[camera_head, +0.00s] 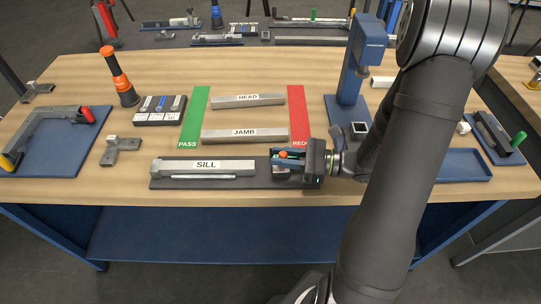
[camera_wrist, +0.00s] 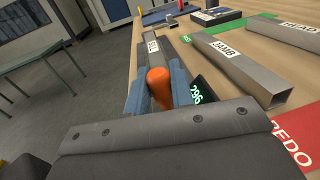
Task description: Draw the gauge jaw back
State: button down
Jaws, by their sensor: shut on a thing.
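The gauge (camera_head: 165,183) is a long dark base near the table's front edge. A grey bar labelled SILL (camera_head: 170,166) lies along it, and also shows in the wrist view (camera_wrist: 150,45). The gauge jaw's orange knob (camera_head: 283,154) is at the base's right end, just right of the bar. My gripper (camera_head: 287,157) is over it. In the wrist view, my gripper's blue-grey fingers (camera_wrist: 158,92) stand on both sides of the orange knob (camera_wrist: 158,86), shut on it. A lit green readout (camera_wrist: 198,90) is beside it, partly hidden. The jaw's contact with the bar is hidden.
Bars labelled JAMB (camera_head: 245,136) and HEAD (camera_head: 248,101) lie between a green PASS strip (camera_head: 195,110) and a red strip (camera_head: 298,110). A blue press (camera_head: 350,80) stands behind my gripper. A blue tray (camera_head: 462,165) is at right.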

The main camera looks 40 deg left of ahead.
jog(key=shift+w+d, duration=0.25)
jog(key=shift+w, duration=0.05)
jog(key=c, duration=1.3)
grip_release()
jog(key=shift+d, duration=0.1)
jog(key=v, duration=1.7)
jog(key=shift+w+d, duration=0.1)
jog(key=x, duration=1.7)
jog(key=shift+a, duration=0.2)
